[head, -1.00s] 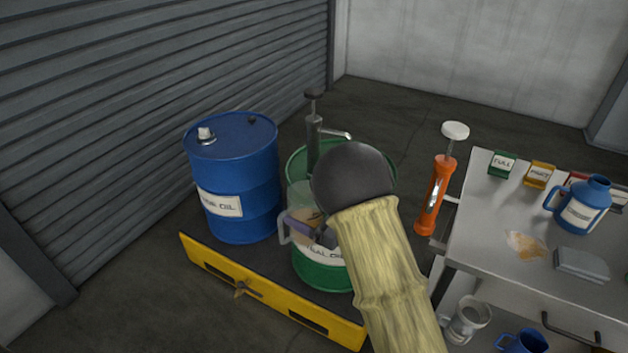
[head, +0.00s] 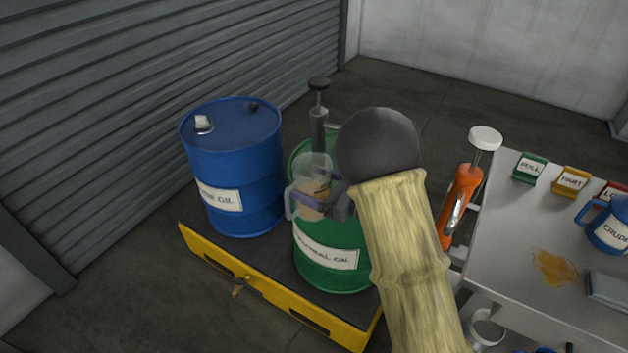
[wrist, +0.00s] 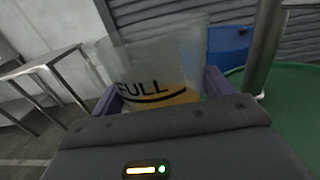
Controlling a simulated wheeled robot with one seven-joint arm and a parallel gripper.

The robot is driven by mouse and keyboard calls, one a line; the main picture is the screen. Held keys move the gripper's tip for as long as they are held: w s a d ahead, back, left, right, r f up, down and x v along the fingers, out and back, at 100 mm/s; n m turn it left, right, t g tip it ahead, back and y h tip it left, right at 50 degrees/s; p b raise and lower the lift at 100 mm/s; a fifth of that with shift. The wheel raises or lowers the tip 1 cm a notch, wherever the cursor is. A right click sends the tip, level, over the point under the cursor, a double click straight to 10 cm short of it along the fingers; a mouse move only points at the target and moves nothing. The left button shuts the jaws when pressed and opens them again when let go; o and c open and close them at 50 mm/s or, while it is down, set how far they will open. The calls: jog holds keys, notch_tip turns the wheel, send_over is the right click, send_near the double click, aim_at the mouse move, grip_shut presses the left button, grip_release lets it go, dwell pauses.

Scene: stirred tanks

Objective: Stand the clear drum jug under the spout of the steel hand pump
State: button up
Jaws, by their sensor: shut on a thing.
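The clear drum jug (head: 314,169) is see-through, with amber liquid low inside. In the wrist view the jug (wrist: 160,65) shows a black FULL mark and line, and looks tilted against the picture. My gripper (head: 318,202) is shut on the jug, its purple fingers around the body; the fingers also show in the wrist view (wrist: 160,98). The steel hand pump (head: 318,125) stands upright on the green drum (head: 330,265), behind the jug. Its spout (head: 332,127) points right and is mostly hidden by my arm. The jug is over or in front of the drum top; I cannot tell its exact gap.
A blue drum (head: 235,165) stands left on the yellow-edged pallet (head: 265,292). An orange hand pump (head: 462,200) is fixed beside the steel table (head: 500,260) at right. The table holds coloured labelled boxes, a blue jug (head: 608,228) and an amber spill (head: 555,266).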

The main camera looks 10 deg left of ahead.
jog(key=shift+d+f+b, duration=0.1)
jog(key=shift+d+b, duration=0.05)
jog(key=shift+b, duration=0.75)
jog(key=shift+w+d+f+b, duration=0.75)
jog(key=shift+w+d+b, duration=0.65)
jog(key=shift+w+b, duration=0.85)
jog(key=shift+w+d+f+b, duration=0.75)
jog(key=shift+w+d+b, duration=0.85)
jog(key=shift+w, duration=1)
jog(key=shift+w+d+f+b, duration=0.75)
jog(key=shift+w+d+b, duration=0.45)
jog(key=shift+w+b, duration=1.1)
jog(key=shift+w, duration=0.15)
jog(key=shift+f, duration=0.2)
jog(key=o, duration=1.2)
jog(key=shift+f, duration=0.1)
jog(key=shift+d, duration=0.1)
